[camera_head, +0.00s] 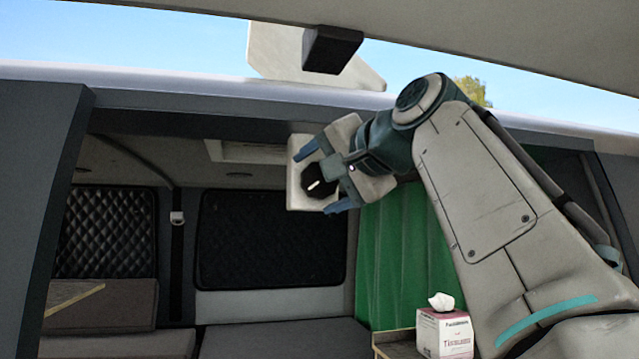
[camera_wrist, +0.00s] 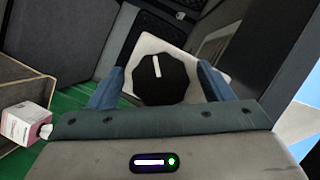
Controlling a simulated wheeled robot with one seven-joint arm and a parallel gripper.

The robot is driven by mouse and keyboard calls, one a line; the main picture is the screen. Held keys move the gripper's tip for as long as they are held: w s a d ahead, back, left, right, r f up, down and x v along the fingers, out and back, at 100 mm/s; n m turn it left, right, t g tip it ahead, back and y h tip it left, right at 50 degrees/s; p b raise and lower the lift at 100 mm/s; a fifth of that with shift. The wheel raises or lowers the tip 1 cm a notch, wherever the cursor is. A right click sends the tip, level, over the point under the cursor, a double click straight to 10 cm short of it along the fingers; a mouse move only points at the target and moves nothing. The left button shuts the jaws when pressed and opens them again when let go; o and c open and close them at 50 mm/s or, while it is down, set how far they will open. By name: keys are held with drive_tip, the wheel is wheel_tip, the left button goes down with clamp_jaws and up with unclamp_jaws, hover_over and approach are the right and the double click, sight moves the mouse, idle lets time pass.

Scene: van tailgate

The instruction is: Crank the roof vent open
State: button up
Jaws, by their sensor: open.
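A black faceted knob (camera_head: 317,184) with a white pointer mark sits on a pale square plate (camera_head: 296,196) under the van's roof edge. In the wrist view the knob (camera_wrist: 163,80) is face-on, its mark pointing almost straight up, with the pale plate (camera_wrist: 150,45) behind it. My gripper (camera_head: 323,179) is open, with its blue fingers on either side of the knob. In the wrist view my gripper (camera_wrist: 160,84) shows small gaps between fingers and knob. A pale framed recess (camera_head: 245,151) in the ceiling, possibly the vent, is partly hidden behind the plate.
A tissue box (camera_head: 444,333) stands on a wooden shelf at the lower right, near my arm. A green curtain (camera_head: 405,250) hangs behind my arm. Dark quilted panels (camera_head: 270,238) line the back. A pale panel with a dark block (camera_head: 331,50) shows above the roof edge.

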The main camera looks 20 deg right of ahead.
drive_tip(key=v, duration=1.3)
drive_tip(key=shift+s, duration=0.25)
drive_tip(key=shift+d, duration=0.1)
